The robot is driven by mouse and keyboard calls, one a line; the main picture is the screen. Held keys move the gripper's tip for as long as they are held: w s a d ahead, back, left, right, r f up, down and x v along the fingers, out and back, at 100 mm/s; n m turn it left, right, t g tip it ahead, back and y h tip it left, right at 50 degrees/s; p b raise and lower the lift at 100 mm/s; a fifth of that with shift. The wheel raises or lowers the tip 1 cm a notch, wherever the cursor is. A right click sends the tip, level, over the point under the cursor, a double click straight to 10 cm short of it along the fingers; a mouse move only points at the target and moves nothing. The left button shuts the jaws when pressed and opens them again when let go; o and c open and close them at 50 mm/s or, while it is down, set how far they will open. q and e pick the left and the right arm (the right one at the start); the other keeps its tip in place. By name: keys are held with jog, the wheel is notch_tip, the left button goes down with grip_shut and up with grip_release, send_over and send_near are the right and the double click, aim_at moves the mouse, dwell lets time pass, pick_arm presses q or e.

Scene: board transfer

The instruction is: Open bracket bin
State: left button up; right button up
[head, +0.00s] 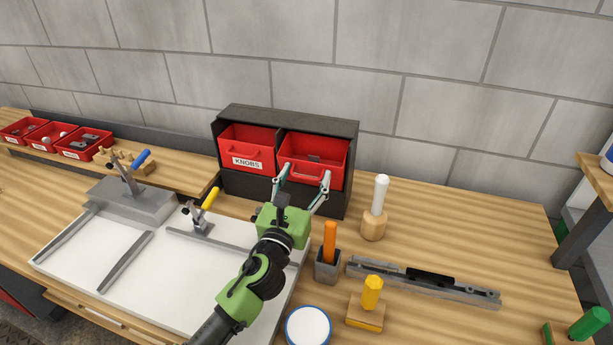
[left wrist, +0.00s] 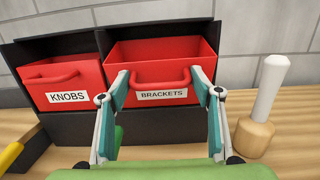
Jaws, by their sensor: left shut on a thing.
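The bracket bin (head: 338,176) is a red drawer in the right half of a dark cabinet (head: 283,119). It stands a little further forward than the knobs bin (head: 248,143), and a grey part shows inside. The left wrist view shows its front (left wrist: 188,62) with a BRACKETS label and a red handle (left wrist: 160,83). My left gripper (head: 303,177) is at this handle, one finger at each end, shut on it. Its fingers also show in the left wrist view (left wrist: 161,82). My right gripper is not in view.
A wooden-based white-handled tool (head: 374,228) stands right of the cabinet. A grey cup (head: 327,265) with an orange handle, a metal rail (head: 430,282) and a yellow-handled block (head: 365,313) lie nearer. A white board with clamps (head: 180,275) is at left.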

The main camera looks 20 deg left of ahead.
aim_at(311, 175)
pick_arm(q)
jog(key=shift+s+f, duration=0.5)
jog(key=shift+f, duration=0.25)
jog(key=shift+s+f, duration=0.45)
jog(key=shift+f, duration=0.25)
jog(key=shift+s+d+f, duration=0.1)
jog(key=shift+s, duration=0.05)
jog(key=o, duration=1.6)
jog(key=shift+c, duration=0.2)
jog(key=shift+w, duration=0.35)
jog(key=shift+s+r, duration=0.1)
jog(key=shift+r, duration=0.55)
notch_tip(311, 175, up, 9)
